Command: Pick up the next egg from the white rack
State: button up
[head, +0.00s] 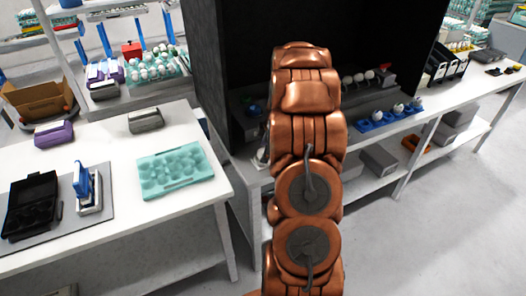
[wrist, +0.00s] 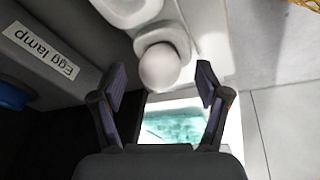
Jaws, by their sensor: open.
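In the wrist view a white egg (wrist: 160,67) sits in a round cup of the white rack (wrist: 181,32). Another white rounded shape, partly cut off, is at the top edge; I cannot tell whether it is an egg or an empty cup. My gripper (wrist: 161,76) is open, with one dark finger on each side of the egg's line. The egg appears between and just beyond the fingertips, and no contact shows. In the head view my copper arm hides the gripper and most of the area around it.
A grey box labelled "Egg lamp" (wrist: 40,50) stands close on the left in the wrist view. A teal egg tray (head: 176,184) lies on the white table (head: 120,125). A blue tray (head: 374,126) with white eggs is on the right bench.

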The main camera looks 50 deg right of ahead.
jog(key=shift+w+f, duration=0.15)
jog(key=shift+f, duration=0.35)
jog(key=c, duration=0.8)
jog(key=shift+o, duration=0.2)
